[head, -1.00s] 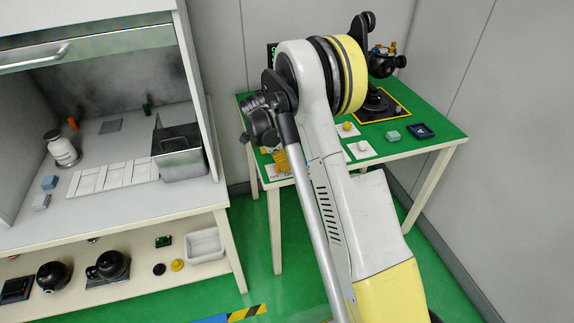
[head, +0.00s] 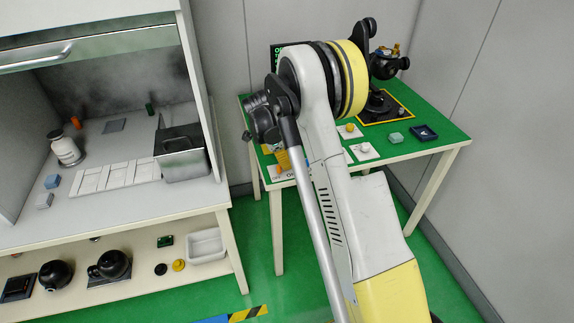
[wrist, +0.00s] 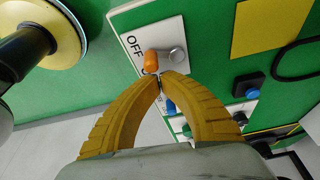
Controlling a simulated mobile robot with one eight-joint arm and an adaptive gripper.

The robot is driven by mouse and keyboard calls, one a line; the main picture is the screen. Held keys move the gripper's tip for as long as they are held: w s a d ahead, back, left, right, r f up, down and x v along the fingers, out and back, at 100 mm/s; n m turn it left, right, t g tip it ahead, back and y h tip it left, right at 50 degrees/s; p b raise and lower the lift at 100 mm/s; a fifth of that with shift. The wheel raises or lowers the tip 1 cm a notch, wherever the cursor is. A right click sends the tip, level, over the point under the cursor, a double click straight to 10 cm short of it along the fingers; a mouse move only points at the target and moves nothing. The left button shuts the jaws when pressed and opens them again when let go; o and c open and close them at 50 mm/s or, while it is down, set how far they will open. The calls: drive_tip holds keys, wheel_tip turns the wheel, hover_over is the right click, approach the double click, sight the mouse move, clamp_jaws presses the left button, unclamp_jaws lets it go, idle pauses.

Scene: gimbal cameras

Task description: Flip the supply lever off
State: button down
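The supply lever has an orange handle (wrist: 151,62) and a round metal part (wrist: 178,56) on a white plate (wrist: 133,66) marked OFF. In the wrist view the handle is beside the OFF lettering; its exact setting is hard to tell. My gripper (wrist: 160,78) has its two yellow fingers brought together at the tips, with nothing seen between them. The tips are just below the handle in the picture; I cannot tell whether they touch it. In the head view the plate (head: 277,178) is at the green table's near left corner, partly hidden by my arm.
The green table (head: 437,147) also bears a yellow button (head: 350,128), a grey-green block (head: 396,138), a dark square item (head: 425,132) and a black gimbal device (head: 380,103). A fume cabinet with a metal bin (head: 182,160) stands left. Green floor lies between.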

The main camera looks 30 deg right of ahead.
drive_tip(key=shift+s+d, duration=0.1)
drive_tip(key=shift+d, duration=0.25)
drive_tip(key=d, duration=0.1)
drive_tip(key=s+d, duration=0.1)
drive_tip(key=shift+d, duration=0.3)
drive_tip(key=p+v, duration=0.3)
drive_tip(key=v, duration=0.7)
drive_tip(key=shift+d, duration=0.2)
